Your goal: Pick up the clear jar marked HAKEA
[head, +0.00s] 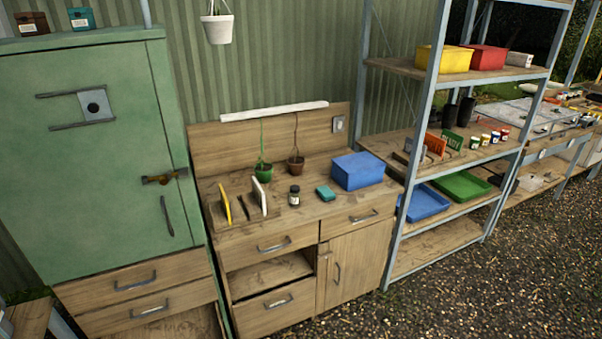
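A small jar (294,196) with a dark cap and a pale label stands upright on the wooden workbench (225,226). The writing on its label is too small to read, so I cannot tell whether it says HAKEA. Several small containers with coloured lids (485,139) stand in a row on the middle level of the metal shelf unit, and their labels are not legible either. Neither of my grippers is in view.
On the bench, a white panel (259,196) stands left of the jar, and a teal block (325,193) and blue bin (358,170) right of it. Potted plants (264,169) stand behind. A green cabinet (85,140) stands left, shelving (410,150) right. Gravel in front is clear.

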